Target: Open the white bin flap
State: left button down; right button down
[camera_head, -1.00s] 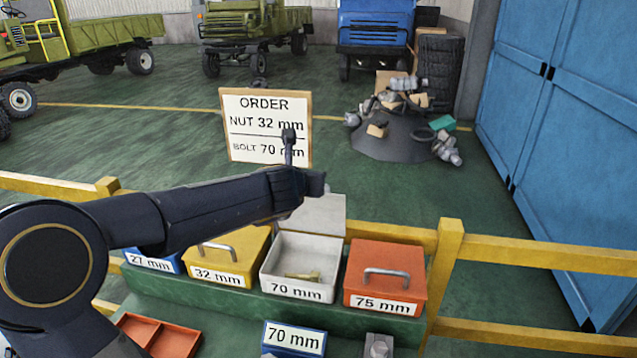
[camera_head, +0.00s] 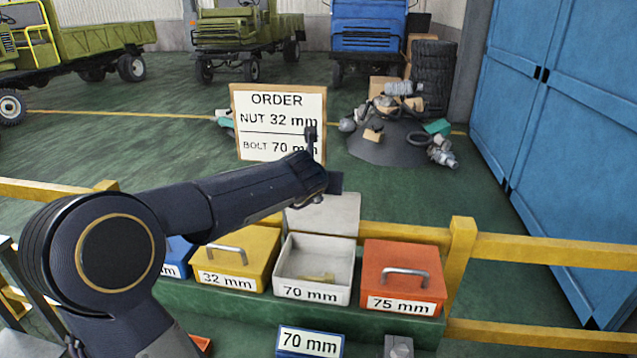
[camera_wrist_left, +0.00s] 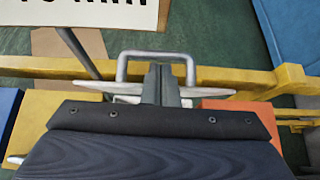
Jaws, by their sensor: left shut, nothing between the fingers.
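The white bin (camera_head: 290,291), labelled 70 mm, stands between the yellow and orange bins. Its white flap (camera_head: 326,214) is raised at the back, leaving the bin open. A brass-coloured bolt (camera_head: 318,277) lies inside. My left gripper (camera_head: 335,182) is just above the raised flap, partly hidden by its own wrist. In the left wrist view its fingers (camera_wrist_left: 166,72) are shut and empty, in front of the flap's grey handle (camera_wrist_left: 155,53). The flap (camera_wrist_left: 122,87) shows there nearly edge-on. I cannot tell whether the fingers touch the handle. My right gripper is out of view.
The yellow 32 mm bin (camera_head: 235,262) and orange 75 mm bin (camera_head: 402,278) are closed beside it. A yellow rail (camera_head: 520,247) runs behind the bins. The order sign (camera_head: 279,120) stands beyond my arm. A blue 70 mm box (camera_head: 309,342) is in front.

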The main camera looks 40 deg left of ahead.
pick_arm(q)
jog(key=shift+x, duration=1.05)
jog(key=shift+w+a+r+p, duration=0.35)
jog(key=shift+w+p, duration=0.25)
jog(key=shift+p, duration=0.25)
jog(key=shift+w+a+f, duration=0.2)
jog(key=shift+w, duration=0.2)
jog(key=shift+r, duration=0.1)
